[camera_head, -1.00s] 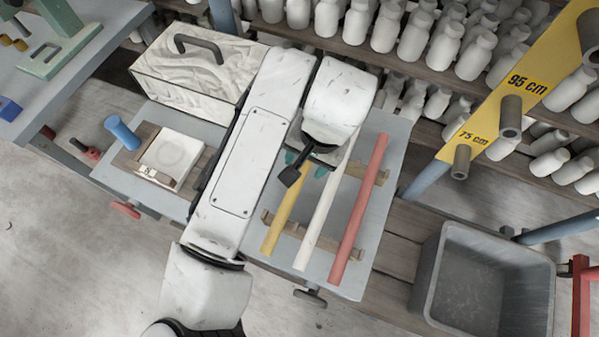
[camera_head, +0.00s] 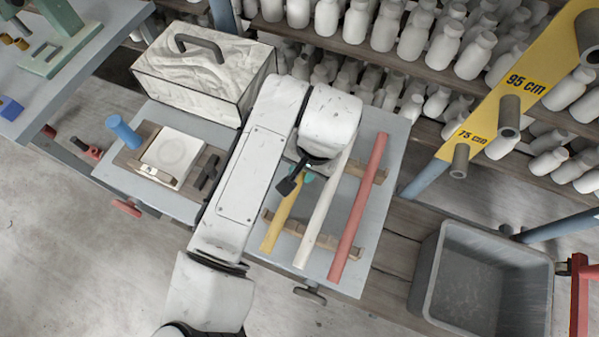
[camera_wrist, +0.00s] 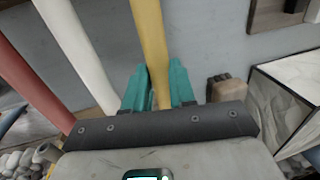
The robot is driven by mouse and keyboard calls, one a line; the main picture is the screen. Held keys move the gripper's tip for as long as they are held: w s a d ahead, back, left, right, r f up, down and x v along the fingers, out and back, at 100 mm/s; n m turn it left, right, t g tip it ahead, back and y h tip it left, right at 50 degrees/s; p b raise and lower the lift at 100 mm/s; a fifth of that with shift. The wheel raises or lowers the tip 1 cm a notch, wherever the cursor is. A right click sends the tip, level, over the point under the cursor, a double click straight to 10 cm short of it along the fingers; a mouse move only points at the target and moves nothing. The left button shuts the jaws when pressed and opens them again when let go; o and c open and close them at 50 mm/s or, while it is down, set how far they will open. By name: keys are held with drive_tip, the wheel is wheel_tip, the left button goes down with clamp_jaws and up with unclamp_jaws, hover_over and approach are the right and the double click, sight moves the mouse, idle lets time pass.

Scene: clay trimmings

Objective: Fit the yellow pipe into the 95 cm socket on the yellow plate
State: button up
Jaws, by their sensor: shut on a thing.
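The yellow pipe (camera_head: 276,226) lies on the wooden rests on the grey table, left of a white pipe (camera_head: 316,226) and a red pipe (camera_head: 358,210). My gripper (camera_head: 308,171) is over the yellow pipe's upper part, mostly hidden by my arm. In the wrist view the teal fingers of my gripper (camera_wrist: 160,90) stand on both sides of the yellow pipe (camera_wrist: 149,35) and are shut on it. The yellow plate (camera_head: 540,70) stands at the upper right. Its 95 cm socket (camera_head: 509,112) is a grey tube beside that label.
A 75 cm socket (camera_head: 460,158) sits lower on the plate, and another socket (camera_head: 590,35) sits higher. A grey bin (camera_head: 430,270) stands at the lower right. A marbled box (camera_head: 170,75) is at the table's back left. Shelves of white bottles (camera_head: 445,38) line the back.

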clamp_jaws()
